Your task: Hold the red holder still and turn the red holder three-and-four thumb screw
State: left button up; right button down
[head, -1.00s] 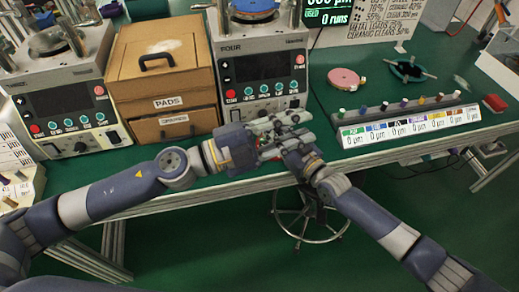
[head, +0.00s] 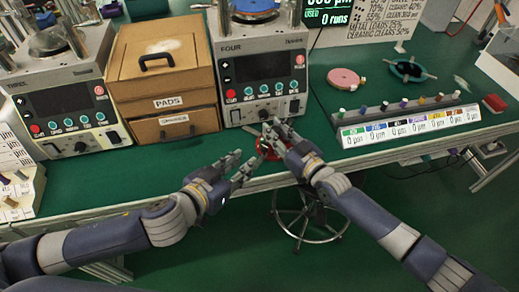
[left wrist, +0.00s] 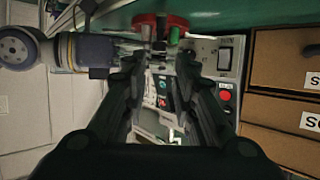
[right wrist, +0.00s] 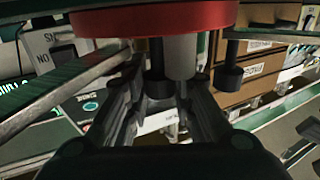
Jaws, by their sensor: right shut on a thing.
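The red holder (head: 262,149) is at the bench's front edge below machine FOUR, partly covered by my right gripper (head: 274,131). In the right wrist view, its red body (right wrist: 150,18) spans the top, with a grey stem (right wrist: 180,55) and dark thumb screws (right wrist: 157,82) hanging below. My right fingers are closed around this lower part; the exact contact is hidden. My left gripper (head: 242,168) is open and empty, lower left of the holder and apart from it. Screw numbers are unreadable.
Machine FOUR (head: 262,75) stands behind the holder, and the wooden PADS box (head: 160,70) is left of it. A row of coloured knobs (head: 410,122) and a pink disc (head: 343,78) are to the right. A stool (head: 308,215) stands below the bench edge.

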aim_at(262, 148)
pick_arm(q)
jog(key=x, duration=0.9)
jog(key=shift+w+d, duration=0.25)
jog(key=shift+d, duration=0.05)
grip_shut()
